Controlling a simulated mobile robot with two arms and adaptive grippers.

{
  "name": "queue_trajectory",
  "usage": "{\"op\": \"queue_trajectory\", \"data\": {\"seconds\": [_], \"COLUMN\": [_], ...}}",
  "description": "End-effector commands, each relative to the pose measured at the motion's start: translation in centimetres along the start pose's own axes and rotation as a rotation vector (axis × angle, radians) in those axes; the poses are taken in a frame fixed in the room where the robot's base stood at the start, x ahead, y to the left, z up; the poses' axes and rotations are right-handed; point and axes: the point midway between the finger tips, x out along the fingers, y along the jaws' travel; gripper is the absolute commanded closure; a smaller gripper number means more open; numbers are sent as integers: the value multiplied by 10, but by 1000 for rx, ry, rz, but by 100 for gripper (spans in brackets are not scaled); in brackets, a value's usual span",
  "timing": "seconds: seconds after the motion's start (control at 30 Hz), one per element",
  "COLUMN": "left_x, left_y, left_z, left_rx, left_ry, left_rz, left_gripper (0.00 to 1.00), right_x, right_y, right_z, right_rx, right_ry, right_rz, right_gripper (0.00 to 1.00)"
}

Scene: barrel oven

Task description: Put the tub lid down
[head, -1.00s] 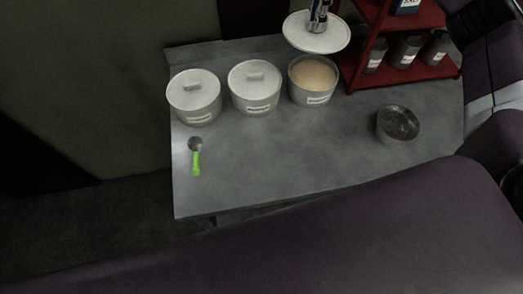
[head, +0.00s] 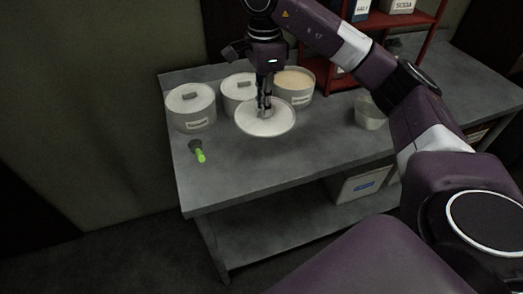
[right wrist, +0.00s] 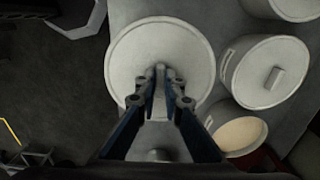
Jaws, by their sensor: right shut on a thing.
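My right gripper (head: 264,103) is shut on the knob of a round, pale grey tub lid (head: 258,125). The lid is roughly level, in front of the middle tub, and appears to be above the worktop; the gap is hard to judge. In the right wrist view the fingers (right wrist: 160,78) pinch the knob near the middle of the lid (right wrist: 145,45). The open tub (head: 297,91) holds beige powder and stands at the back; it also shows in the right wrist view (right wrist: 228,149). My left gripper is not in view.
Two lidded tubs, left (head: 190,110) and middle (head: 236,90), stand beside the open one. A green-handled scoop (head: 198,152) lies at the front left of the grey worktop (head: 240,175). The worktop's front middle is clear.

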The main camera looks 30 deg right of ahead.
Motion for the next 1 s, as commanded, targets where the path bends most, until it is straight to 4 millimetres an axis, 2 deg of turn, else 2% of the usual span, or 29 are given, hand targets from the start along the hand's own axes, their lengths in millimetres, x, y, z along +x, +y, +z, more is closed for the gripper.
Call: {"op": "queue_trajectory", "data": {"seconds": [0.03, 0.1, 0.33, 0.6, 0.83, 1.0], "left_x": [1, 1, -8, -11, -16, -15], "left_y": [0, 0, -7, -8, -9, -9], "left_z": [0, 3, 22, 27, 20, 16], "left_rx": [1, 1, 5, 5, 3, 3], "left_ry": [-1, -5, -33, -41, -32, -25], "left_rz": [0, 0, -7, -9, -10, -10], "left_gripper": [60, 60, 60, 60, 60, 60], "right_x": [17, 35, 83, 104, 137, 141], "right_y": [1, 2, 1, 0, 1, 0], "right_z": [0, 0, 0, 0, 1, 1], "right_rx": [-2, -2, -1, -2, -2, -2], "right_ry": [0, 1, 2, 0, 0, -1], "right_rz": [6, 6, 3, 0, 3, -1], "right_gripper": [100, 100, 100, 100, 100, 100]}}
